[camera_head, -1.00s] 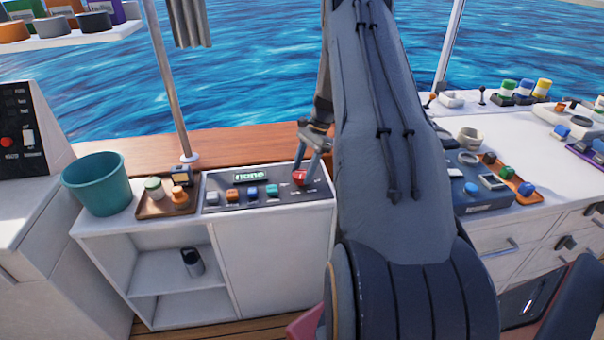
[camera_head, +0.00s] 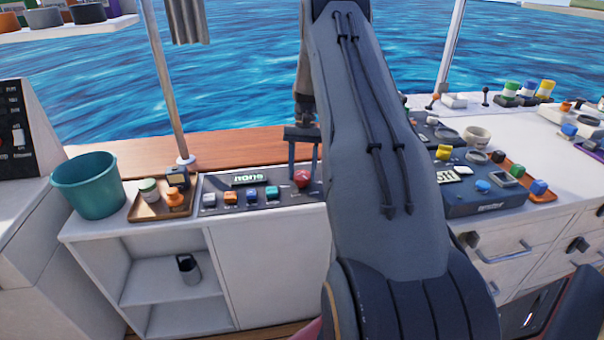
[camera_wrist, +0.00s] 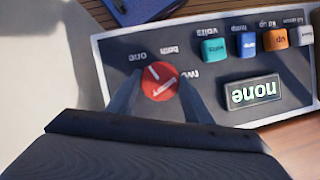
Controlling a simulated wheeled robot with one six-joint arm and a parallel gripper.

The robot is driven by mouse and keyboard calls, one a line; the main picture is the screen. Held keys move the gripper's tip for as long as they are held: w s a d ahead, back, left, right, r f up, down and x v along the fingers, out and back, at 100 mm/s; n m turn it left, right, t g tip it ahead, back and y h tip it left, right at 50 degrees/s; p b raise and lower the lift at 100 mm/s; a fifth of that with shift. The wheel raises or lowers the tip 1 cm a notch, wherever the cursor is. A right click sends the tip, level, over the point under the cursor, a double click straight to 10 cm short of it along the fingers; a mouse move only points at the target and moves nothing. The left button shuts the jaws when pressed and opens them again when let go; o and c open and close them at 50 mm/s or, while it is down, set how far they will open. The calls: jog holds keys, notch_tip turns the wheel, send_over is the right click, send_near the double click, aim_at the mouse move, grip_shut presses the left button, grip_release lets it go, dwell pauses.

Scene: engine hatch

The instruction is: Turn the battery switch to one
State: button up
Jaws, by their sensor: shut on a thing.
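The battery switch is a red round knob (camera_wrist: 160,82) with white marks, on a grey panel (camera_wrist: 120,52) that appears upside down in the wrist view. Labels "one", "both" and "two" stand around it. I cannot tell surely which label the knob's mark points to. The panel's display (camera_wrist: 252,92) reads "none"; it also shows in the head view (camera_head: 249,178). My gripper (camera_wrist: 160,92) has one finger on each side of the knob and is shut on it. In the head view, my gripper (camera_head: 303,170) reaches down to the red knob (camera_head: 302,179).
Several coloured buttons (camera_head: 251,194) line the panel beside the knob. A wooden tray (camera_head: 150,212) with small items and a teal bucket (camera_head: 88,186) stand to the left. A blue device (camera_head: 492,199) sits on the right counter. A pole (camera_head: 165,80) rises behind.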

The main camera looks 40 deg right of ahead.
jog(key=shift+w+n, duration=0.15)
jog(key=shift+n, duration=0.25)
jog(key=shift+r, duration=0.1)
jog(key=o, duration=1)
jog(key=shift+o, duration=0.2)
jog(key=b+v, duration=0.2)
jog(key=v, duration=0.5)
jog(key=shift+r, duration=0.3)
jog(key=shift+w, duration=0.15)
